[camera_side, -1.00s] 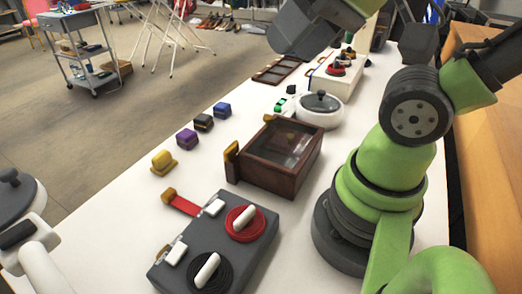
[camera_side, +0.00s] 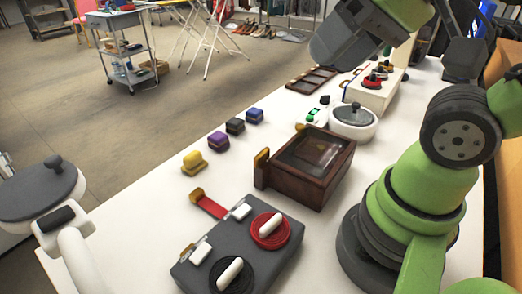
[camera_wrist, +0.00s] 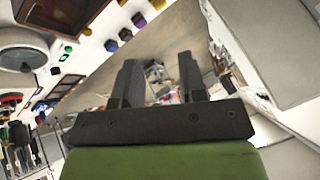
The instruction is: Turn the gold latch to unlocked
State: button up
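Several gold-coloured parts show in the side view, and I cannot tell for sure which one is the latch. A gold piece (camera_side: 262,158) is on the left end of the dark wooden box with a glass lid (camera_side: 312,165). A gold tip (camera_side: 196,194) ends the red strap beside the grey box (camera_side: 240,255). A small gold bit at the grey box's left edge is partly hidden by a white tab. My gripper (camera_side: 340,45) is high above the far part of the table, away from these. In the wrist view its two fingers (camera_wrist: 160,75) are apart with nothing between them.
A white pot (camera_side: 353,120) with a dark lid and a white box (camera_side: 375,93) with red knobs stand farther back. Yellow, purple, black and blue blocks (camera_side: 218,141) line the left table edge. The grey box carries a red dial (camera_side: 270,230) and a black dial.

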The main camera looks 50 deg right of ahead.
jog(key=w+d+f+m+g+h, duration=0.1)
jog(key=w+f+m+g, duration=0.3)
jog(key=w+m, duration=0.25)
jog(key=m+g+h, duration=0.1)
jog(key=m+g, duration=0.2)
jog(key=m, duration=0.4)
send_over(262, 152)
notch_tip(262, 152, down, 8)
jog(key=shift+d+f, duration=0.1)
jog(key=shift+f, duration=0.8)
notch_tip(262, 152, down, 9)
jog(key=shift+f, duration=0.1)
grip_shut()
